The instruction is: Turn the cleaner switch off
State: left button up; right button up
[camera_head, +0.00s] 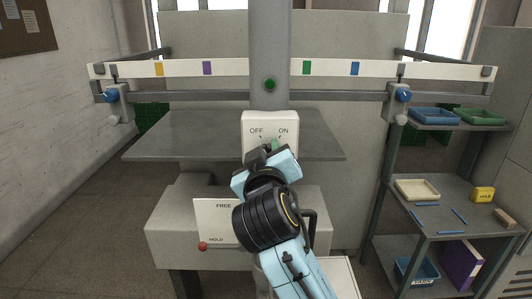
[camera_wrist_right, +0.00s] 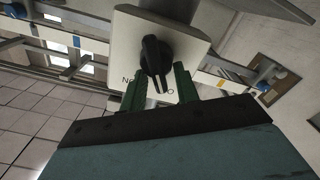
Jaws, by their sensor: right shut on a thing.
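The cleaner switch plate (camera_head: 259,119) is a pale panel on the grey column, with OFF at its left and ON at its right. My right gripper (camera_head: 272,147) is at the plate and hides the knob in the head view. In the right wrist view the black knob (camera_wrist_right: 154,52) sits on the pale plate (camera_wrist_right: 126,30), between the green fingers of my right gripper (camera_wrist_right: 160,88), which is shut on it. The knob's pointer aims between the partly hidden labels; its exact setting is unclear. My left gripper is out of view.
A white rail (camera_head: 230,69) with coloured marks runs across above. A FREE/HOLD panel (camera_head: 212,222) with a red-knobbed lever (camera_head: 203,246) is below. A rack with trays (camera_head: 434,116) stands at the right.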

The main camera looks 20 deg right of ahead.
jog(key=o, duration=1)
jog(key=shift+c, duration=0.2)
jog(key=shift+s, duration=0.1)
jog(key=b+v, duration=0.3)
jog(key=v, duration=1)
jog(key=shift+s, duration=0.15)
